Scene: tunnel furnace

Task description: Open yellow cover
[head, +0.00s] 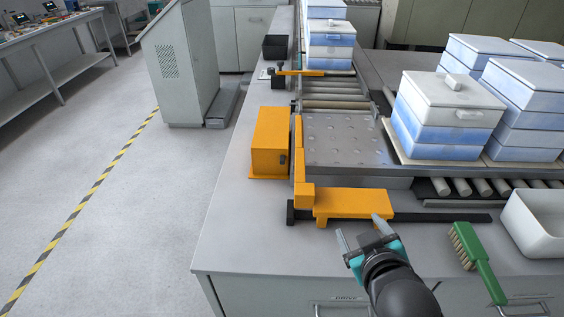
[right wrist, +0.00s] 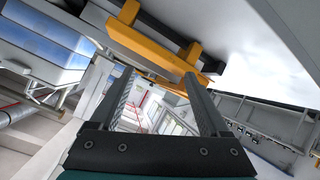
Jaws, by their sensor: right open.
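A yellow-orange box-shaped cover (head: 270,140) stands on the bench at the left of the metal roller plate, with a dark knob on its right side. A flat yellow bar-like part (head: 352,203) lies along the bench in front of the plate, on a black rail; it also shows in the right wrist view (right wrist: 150,50). I cannot tell which yellow part is the named cover. My right gripper (head: 361,230) is open and empty, just in front of the flat yellow part; its fingers also show in the right wrist view (right wrist: 157,85). My left gripper is not in view.
A green brush (head: 473,260) and a white bin (head: 537,222) lie to the right of my right gripper. Blue-and-white boxes (head: 445,115) stand behind on the conveyor. The front left of the bench top (head: 240,235) is clear.

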